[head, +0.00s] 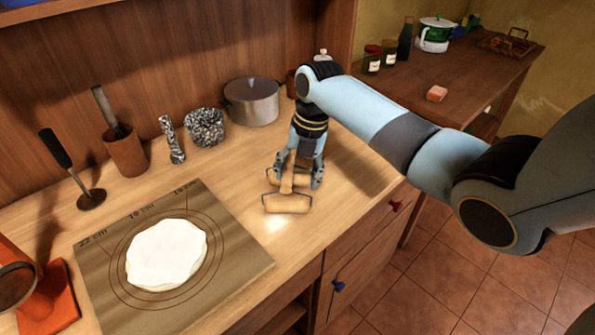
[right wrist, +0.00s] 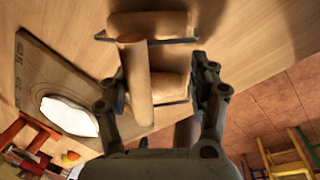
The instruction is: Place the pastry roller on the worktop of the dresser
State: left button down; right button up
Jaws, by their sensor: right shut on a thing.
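The pastry roller (head: 288,204) is light wood with two short cylinders joined by a handle. My right gripper (head: 302,180) points down over the right half of the dresser's worktop (head: 235,178) and is shut on the roller. In the right wrist view the roller (right wrist: 169,87) lies between the fingers (right wrist: 160,105), its handle running lengthwise and the second cylinder farther out. The roller is over the worktop near its front edge; I cannot tell whether it touches the wood. My left gripper is not in view.
A marked pastry board (head: 235,262) with white dough (head: 167,254) lies to the left. A steel pot (head: 251,101), a stone mortar (head: 205,127), a pestle (head: 172,140) and a wooden utensil pot (head: 126,151) stand along the back. Bare worktop surrounds the roller.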

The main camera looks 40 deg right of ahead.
jog(key=shift+s+f, duration=0.2)
jog(key=shift+f, duration=0.35)
jog(key=shift+s+f+b, duration=0.1)
jog(key=shift+b, duration=0.2)
jog(key=shift+c, duration=0.5)
jog(key=o, duration=1)
jog(key=shift+s, duration=0.1)
jog(key=o, duration=0.4)
jog(key=shift+w+f, duration=0.1)
jog(key=shift+w, duration=0.15)
jog(key=shift+r, duration=0.35)
jog(key=r, duration=0.4)
jog(key=d+r, duration=0.1)
jog(key=r, duration=0.3)
jog(key=s+r, duration=0.1)
jog(key=r, duration=0.3)
jog(key=shift+s+d+r+b, duration=0.1)
jog(key=shift+d+r+b, duration=0.25)
